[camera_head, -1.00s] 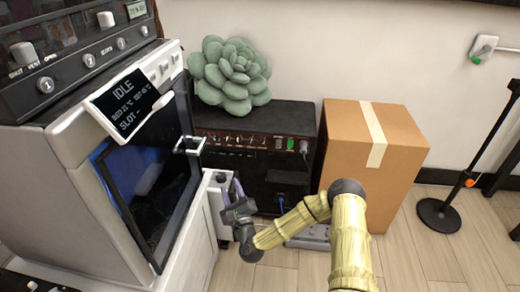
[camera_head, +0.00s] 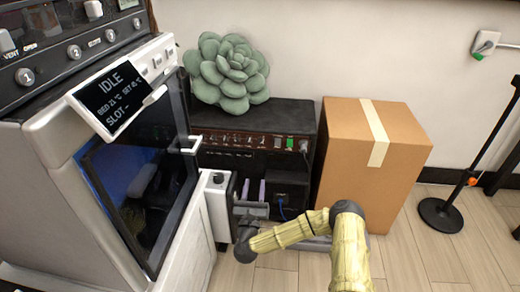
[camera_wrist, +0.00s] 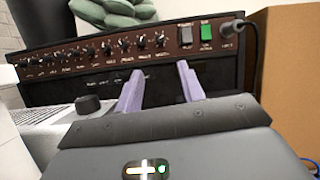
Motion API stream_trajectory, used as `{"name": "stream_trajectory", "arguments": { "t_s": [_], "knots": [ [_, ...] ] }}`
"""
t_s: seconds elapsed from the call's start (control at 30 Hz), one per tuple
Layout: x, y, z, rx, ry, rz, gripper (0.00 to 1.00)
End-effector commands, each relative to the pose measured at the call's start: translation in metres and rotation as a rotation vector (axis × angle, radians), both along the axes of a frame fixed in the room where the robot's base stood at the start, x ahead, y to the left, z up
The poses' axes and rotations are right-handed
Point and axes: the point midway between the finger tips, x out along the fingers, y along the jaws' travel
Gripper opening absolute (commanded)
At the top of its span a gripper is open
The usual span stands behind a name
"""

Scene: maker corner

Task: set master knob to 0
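A black amplifier (camera_head: 255,120) stands on the floor against the wall, with a dark red control strip holding a row of black knobs. The strip also shows in the wrist view (camera_wrist: 100,52), with several knobs on it. The rightmost knob (camera_wrist: 160,41) is left of the switches; the labels are too blurred to tell for sure which is master or where it points. My gripper (camera_wrist: 161,72) has two purple fingers, apart with nothing between them. In the head view my gripper (camera_head: 253,188) is in front of the amplifier, below the strip and apart from the knobs.
A grey machine (camera_head: 150,190) with an IDLE screen stands close at left, its handle (camera_head: 185,146) sticking out. A succulent (camera_head: 230,72) sits on the amplifier. A cardboard box (camera_head: 375,160) stands at its right. A green switch (camera_wrist: 206,33) and a plugged cable are right of the knobs.

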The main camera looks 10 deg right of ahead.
Motion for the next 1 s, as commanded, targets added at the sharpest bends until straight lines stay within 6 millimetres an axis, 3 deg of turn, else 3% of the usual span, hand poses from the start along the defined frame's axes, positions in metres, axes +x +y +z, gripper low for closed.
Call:
{"name": "stream_trajectory", "arguments": {
  "t_s": [0.8,1.0],
  "knots": [
    [0.121,-0.040,0.050,0.000,-0.002,-0.004,0.39],
    [0.136,-0.045,0.058,0.001,0.000,-0.001,0.39]
  ]
}}
